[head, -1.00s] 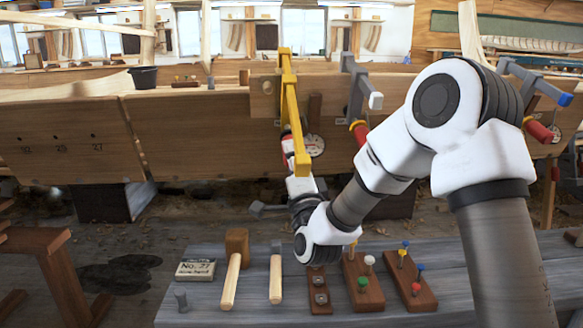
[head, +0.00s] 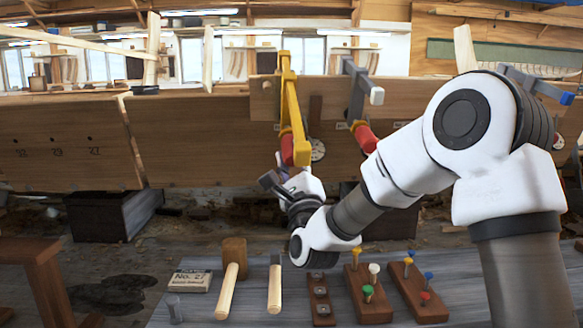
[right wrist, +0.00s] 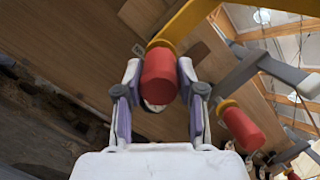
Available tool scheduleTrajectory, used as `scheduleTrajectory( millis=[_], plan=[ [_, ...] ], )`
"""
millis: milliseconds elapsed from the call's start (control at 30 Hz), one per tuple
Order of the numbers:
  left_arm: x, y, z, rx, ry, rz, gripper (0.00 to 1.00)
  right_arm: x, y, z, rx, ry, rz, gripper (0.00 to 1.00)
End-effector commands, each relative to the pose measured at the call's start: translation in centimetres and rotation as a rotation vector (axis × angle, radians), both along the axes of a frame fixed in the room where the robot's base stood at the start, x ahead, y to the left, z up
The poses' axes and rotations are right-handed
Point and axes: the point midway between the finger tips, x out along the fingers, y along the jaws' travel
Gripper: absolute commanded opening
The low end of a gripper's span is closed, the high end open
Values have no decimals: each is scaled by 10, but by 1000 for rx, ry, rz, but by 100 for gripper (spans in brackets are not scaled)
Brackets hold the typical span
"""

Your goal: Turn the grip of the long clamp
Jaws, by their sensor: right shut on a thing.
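The yellow clamp (head: 291,100) hangs over the plank at the middle of the head view and looks the longest of the clamps. Its red grip (head: 287,148) hangs below it, partly hidden by the yellow bar. In the right wrist view the grip (right wrist: 159,78) is a red cylinder below a yellow collar, between the two finger pads. My right gripper (head: 284,178) is below the clamp and shut on this grip, one finger at each side. My left gripper is not in view.
A grey clamp (head: 355,92) with a red grip hangs close to the right, and a blue-tipped clamp (head: 538,84) farther right. Below stands a grey bench (head: 250,308) with a mallet (head: 232,270), a hammer (head: 275,285) and wooden peg blocks (head: 366,290).

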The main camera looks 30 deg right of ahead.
Motion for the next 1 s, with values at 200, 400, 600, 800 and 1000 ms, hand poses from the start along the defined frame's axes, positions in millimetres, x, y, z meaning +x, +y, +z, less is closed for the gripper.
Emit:
scheduleTrajectory(
  millis=[200, 400, 600, 800, 1000],
  plan=[
    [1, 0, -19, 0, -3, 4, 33, 0, 0, -4, 144, -73, 88, 4],
    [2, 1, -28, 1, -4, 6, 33, 0, 0, -2, 248, -126, 153, 4],
    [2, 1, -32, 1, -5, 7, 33, 0, -1, -1, 310, -158, 189, 4],
    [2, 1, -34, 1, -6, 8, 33, 0, -1, 1, 335, -171, 205, 4],
    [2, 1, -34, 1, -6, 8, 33, 0, -1, 2, 338, -173, 207, 4]
  ],
)
